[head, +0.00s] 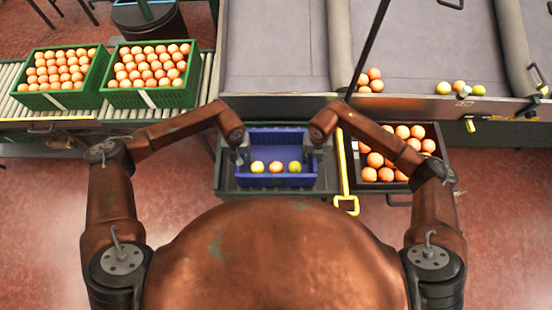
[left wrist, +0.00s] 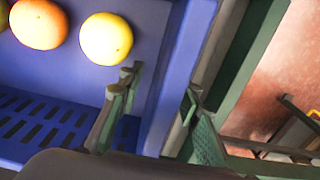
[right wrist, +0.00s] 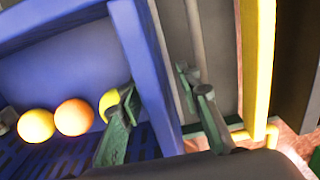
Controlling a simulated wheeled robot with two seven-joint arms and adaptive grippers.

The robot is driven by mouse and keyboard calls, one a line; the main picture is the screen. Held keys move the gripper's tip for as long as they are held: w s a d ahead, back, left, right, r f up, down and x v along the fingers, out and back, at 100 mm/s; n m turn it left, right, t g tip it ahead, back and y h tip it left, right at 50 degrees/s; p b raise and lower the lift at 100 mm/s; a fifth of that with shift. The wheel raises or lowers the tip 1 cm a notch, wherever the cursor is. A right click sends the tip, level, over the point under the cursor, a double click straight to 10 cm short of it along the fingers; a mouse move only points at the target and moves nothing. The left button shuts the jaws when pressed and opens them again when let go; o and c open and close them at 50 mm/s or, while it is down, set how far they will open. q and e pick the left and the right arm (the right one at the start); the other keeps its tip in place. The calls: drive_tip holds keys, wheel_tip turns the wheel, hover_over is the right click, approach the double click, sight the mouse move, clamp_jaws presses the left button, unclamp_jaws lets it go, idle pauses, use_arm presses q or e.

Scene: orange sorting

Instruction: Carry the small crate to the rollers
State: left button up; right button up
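The small blue crate (head: 276,181) sits level on a dark green stand in front of me, with three fruits in it: a yellow one (head: 257,167), an orange one (head: 276,167) and a yellow-green one (head: 295,166). My left gripper (left wrist: 162,110) is open at the crate's left end wall, one finger inside and one outside, with gaps beside the wall. My right gripper (right wrist: 165,110) straddles the right end wall the same way, open. The rollers (head: 206,85) are at the left, with bare room right of two green crates.
Two green crates full of oranges (head: 52,84) (head: 150,96) stand on the rollers. A dark drawer of oranges (head: 402,185) is right of the stand (head: 228,184), with a yellow frame (head: 346,185) between. A grey padded table (head: 275,50) lies behind.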

use_arm(q)
drive_tip(key=shift+c, duration=0.5)
use_arm(e)
drive_tip(key=shift+c, duration=0.5)
use_arm(q)
clamp_jaws()
use_arm(e)
clamp_jaws()
